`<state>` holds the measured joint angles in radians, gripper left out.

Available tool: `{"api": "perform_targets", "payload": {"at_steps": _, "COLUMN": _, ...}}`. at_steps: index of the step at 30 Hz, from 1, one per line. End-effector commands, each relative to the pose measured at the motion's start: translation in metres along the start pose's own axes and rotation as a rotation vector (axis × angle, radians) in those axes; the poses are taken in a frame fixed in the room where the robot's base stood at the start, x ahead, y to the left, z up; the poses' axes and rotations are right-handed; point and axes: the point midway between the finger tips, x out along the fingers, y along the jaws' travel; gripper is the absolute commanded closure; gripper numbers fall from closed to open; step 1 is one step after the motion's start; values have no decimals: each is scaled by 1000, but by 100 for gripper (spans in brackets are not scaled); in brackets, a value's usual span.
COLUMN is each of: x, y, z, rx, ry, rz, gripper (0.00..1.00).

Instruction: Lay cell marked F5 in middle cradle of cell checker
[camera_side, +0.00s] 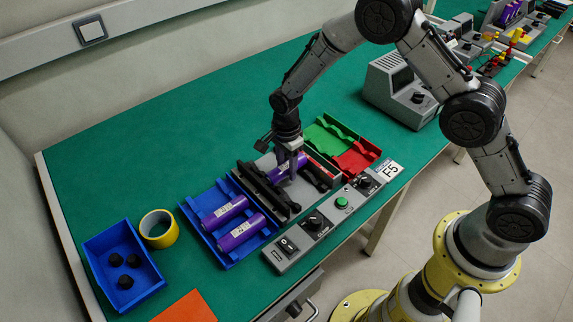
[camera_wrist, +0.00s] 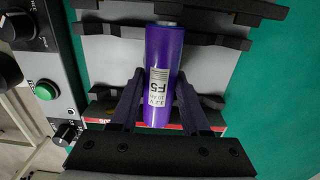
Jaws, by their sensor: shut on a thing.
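The purple cell marked F5 (camera_wrist: 163,60) lies between the fingers of my gripper (camera_wrist: 160,75), which are shut on its sides. Its white label faces the wrist camera. In the side view, my gripper (camera_side: 289,162) points down over the cell checker (camera_side: 278,202), a grey unit with black notched rails. The cell is level, over the middle part of the checker between the rails. I cannot tell whether it touches the cradle, because my fingers hide its underside.
A blue tray (camera_side: 206,238) with two purple cells stands left of the checker. Green (camera_side: 338,128) and red (camera_side: 352,160) trays adjoin its far right. A control panel (camera_side: 299,243) with a green button runs along the front, beside an F5 card (camera_side: 391,170). Yellow tape (camera_side: 158,240) lies farther left.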

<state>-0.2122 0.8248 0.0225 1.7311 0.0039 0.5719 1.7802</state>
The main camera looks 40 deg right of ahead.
Motion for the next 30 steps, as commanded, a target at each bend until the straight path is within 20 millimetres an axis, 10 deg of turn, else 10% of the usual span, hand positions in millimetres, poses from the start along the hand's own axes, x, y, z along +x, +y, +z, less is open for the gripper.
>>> {"api": "perform_targets", "payload": {"at_steps": 28, "x": 12, "y": -1, "z": 0, "rx": 0, "ry": -1, "rz": -3, "gripper": 100}}
{"api": "perform_targets", "payload": {"at_steps": 29, "x": 12, "y": -1, "z": 0, "rx": 0, "ry": -1, "rz": -3, "gripper": 52}}
{"api": "perform_targets", "payload": {"at_steps": 30, "x": 12, "y": -1, "z": 0, "rx": 0, "ry": -1, "rz": -3, "gripper": 45}}
